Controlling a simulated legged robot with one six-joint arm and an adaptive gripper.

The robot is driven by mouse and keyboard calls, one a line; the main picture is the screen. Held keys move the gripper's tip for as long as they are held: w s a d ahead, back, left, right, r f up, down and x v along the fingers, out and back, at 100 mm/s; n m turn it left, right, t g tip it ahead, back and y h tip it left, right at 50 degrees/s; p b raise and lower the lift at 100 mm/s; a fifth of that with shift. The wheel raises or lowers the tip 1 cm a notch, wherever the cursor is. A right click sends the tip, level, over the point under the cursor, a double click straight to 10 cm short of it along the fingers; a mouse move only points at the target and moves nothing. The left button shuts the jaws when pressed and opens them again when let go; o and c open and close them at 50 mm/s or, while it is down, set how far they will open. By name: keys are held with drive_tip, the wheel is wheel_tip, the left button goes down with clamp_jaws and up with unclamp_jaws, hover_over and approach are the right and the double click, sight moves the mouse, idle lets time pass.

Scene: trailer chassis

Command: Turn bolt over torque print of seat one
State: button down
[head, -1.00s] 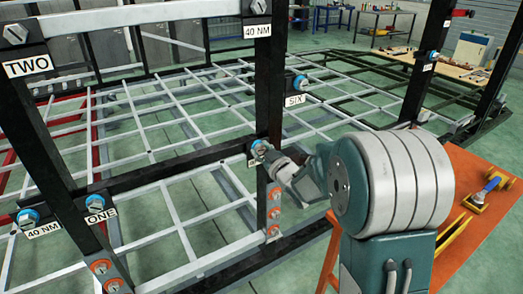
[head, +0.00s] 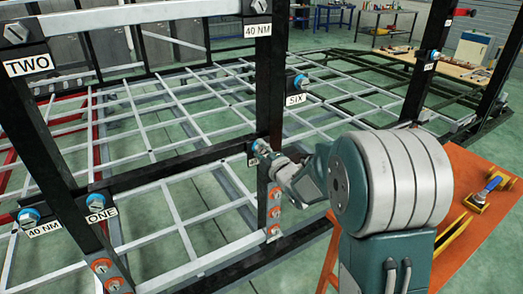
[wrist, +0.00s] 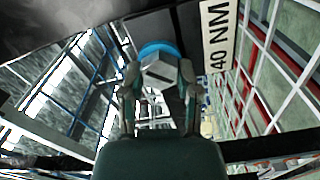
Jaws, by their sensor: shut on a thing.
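A bolt (wrist: 160,74) with a grey hex head and blue washer sits between the two fingers of my gripper (wrist: 158,72) in the wrist view. A white 40 NM print (wrist: 217,38) is beside it. In the head view the same bolt (head: 257,147) is on a black upright, with my gripper (head: 268,158) shut on it from the right. The ONE print (head: 102,216) is under another blue-washered bolt (head: 96,201) at lower left. A 40 NM print (head: 43,229) is beside a further bolt (head: 29,215) there.
The frame of black posts and grey bars fills the left and middle. The TWO (head: 28,65) and SIX (head: 296,99) prints mark other bolts. An orange table (head: 475,240) with tools stands at right. Orange-ringed bolts (head: 103,266) are below.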

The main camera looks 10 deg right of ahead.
drive_tip(key=n, duration=0.4)
drive_tip(key=shift+a+f+n, duration=0.1)
drive_tip(key=shift+f+n, duration=0.05)
drive_tip(key=shift+n, duration=0.15)
drive_tip(key=n, duration=0.4)
drive_tip(key=shift+f+n, duration=0.15)
drive_tip(key=shift+n, duration=0.15)
drive_tip(key=n, duration=0.4)
drive_tip(key=shift+f, duration=0.15)
drive_tip(key=shift+d+f+n, duration=0.1)
drive_tip(key=shift+d+n, duration=0.1)
drive_tip(key=shift+n, duration=2.3)
drive_tip(key=shift+c, duration=1.6)
unclamp_jaws()
drive_tip(key=shift+w, duration=0.1)
